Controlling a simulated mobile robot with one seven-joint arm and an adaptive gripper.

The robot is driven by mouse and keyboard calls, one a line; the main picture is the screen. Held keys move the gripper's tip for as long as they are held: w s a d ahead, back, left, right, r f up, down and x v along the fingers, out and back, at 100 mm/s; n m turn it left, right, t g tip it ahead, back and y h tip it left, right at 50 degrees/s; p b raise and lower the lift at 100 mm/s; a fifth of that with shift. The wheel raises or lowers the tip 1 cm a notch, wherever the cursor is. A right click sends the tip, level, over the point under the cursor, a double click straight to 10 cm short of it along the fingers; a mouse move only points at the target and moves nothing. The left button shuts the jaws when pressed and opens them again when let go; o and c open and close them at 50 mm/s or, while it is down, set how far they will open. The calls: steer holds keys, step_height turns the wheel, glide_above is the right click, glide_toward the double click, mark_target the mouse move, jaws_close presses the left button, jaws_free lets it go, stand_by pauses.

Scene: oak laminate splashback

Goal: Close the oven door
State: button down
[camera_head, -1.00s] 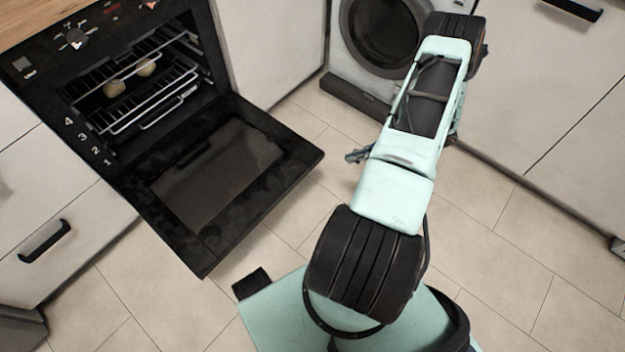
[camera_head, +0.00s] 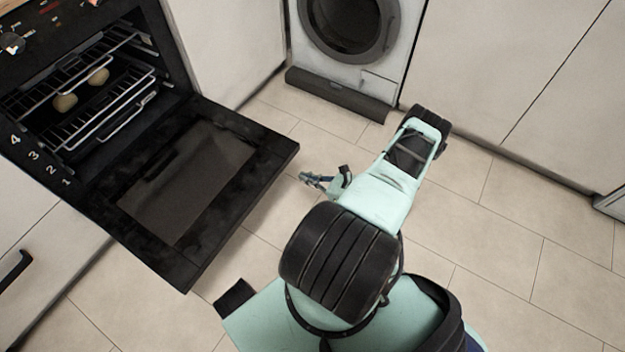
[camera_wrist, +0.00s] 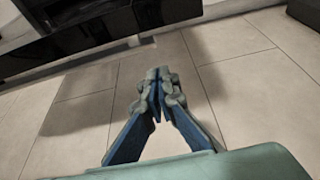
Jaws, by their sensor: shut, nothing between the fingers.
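The black oven (camera_head: 85,75) stands at the upper left in the head view. Its door (camera_head: 190,185) is folded fully down and lies open, roughly level, with its glass inner face up. A dark slab at the upper left of the wrist view looks like the oven door (camera_wrist: 75,40).
A washing machine (camera_head: 350,40) stands behind my arm between pale cabinets (camera_head: 500,70). A drawer handle (camera_head: 15,268) shows at the lower left. Tiled floor (camera_head: 490,240) is clear to the right and below the door.

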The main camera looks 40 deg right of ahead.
steer(key=shift+w+a+r+b, duration=0.25)
steer(key=shift+w+r, duration=0.15)
steer(key=shift+w, duration=0.35)
steer(key=shift+w+a+r+b, duration=0.25)
steer(key=shift+w+r, duration=0.1)
steer(key=shift+w, duration=0.35)
steer(key=shift+w+a+r+b, duration=0.15)
steer(key=shift+w+a+r, duration=0.2)
steer(key=shift+w, duration=0.4)
steer(key=shift+d+r, duration=0.1)
